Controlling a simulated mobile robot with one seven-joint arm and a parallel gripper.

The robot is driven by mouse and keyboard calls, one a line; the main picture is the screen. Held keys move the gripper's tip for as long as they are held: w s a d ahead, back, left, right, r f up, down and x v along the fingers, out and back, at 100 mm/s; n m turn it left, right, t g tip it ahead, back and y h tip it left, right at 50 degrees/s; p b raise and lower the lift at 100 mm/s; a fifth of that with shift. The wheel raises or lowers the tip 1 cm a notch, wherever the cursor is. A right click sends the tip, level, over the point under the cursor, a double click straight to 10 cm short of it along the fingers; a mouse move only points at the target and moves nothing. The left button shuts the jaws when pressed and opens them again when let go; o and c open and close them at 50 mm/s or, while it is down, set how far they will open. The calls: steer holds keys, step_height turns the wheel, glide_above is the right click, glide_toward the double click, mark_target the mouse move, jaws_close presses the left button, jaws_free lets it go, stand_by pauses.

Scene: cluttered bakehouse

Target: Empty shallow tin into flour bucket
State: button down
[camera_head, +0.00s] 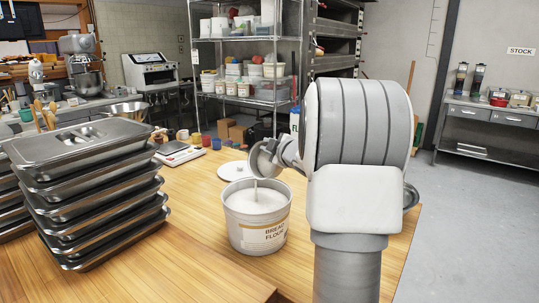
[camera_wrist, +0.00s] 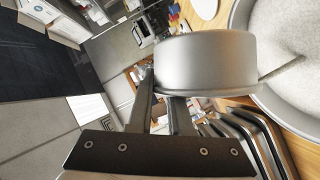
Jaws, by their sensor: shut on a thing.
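In the wrist view the tin's smooth wall (camera_wrist: 205,62) fills the middle. My gripper (camera_wrist: 163,98) is shut on the tin; its tips are partly hidden by it. The flour bucket (camera_head: 257,238) is white, labelled "BREAD FLOUR", upright and open on the wooden table, with white flour (camera_head: 268,198) near its rim. A thin pale streak runs from the tin's edge to the flour, like a pouring stream. The tin's inside is not clearly visible.
A white round lid (camera_head: 234,171) lies behind the bucket. Stacked steel trays (camera_head: 88,200) stand close on the left. A scale (camera_head: 180,155) and small coloured cups (camera_head: 206,140) sit farther back. The tabletop (camera_head: 175,250) between trays and bucket is clear.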

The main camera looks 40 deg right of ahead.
steer(key=shift+s+a+f+n+b, duration=0.1)
steer(key=shift+a+n+b, duration=0.25)
steer(key=shift+b, duration=0.9)
steer(key=shift+s+a+f+n+b, duration=0.1)
steer(key=shift+a+n+b, duration=0.25)
steer(key=shift+b, duration=0.9)
steer(key=a+n+b, duration=0.1)
steer(key=b, duration=0.3)
steer(key=a+n+t+h+b, duration=0.1)
steer(key=b, duration=0.3)
steer(key=shift+s+a+f, duration=0.1)
steer(key=shift+s+f, duration=0.05)
steer(key=shift+f, duration=0.1)
steer(key=b, duration=0.2)
steer(key=shift+a+n+t+b, duration=0.3)
steer(key=shift+n+t, duration=0.1)
steer(key=shift+s+a+r, duration=0.1)
steer(key=shift+r, duration=0.1)
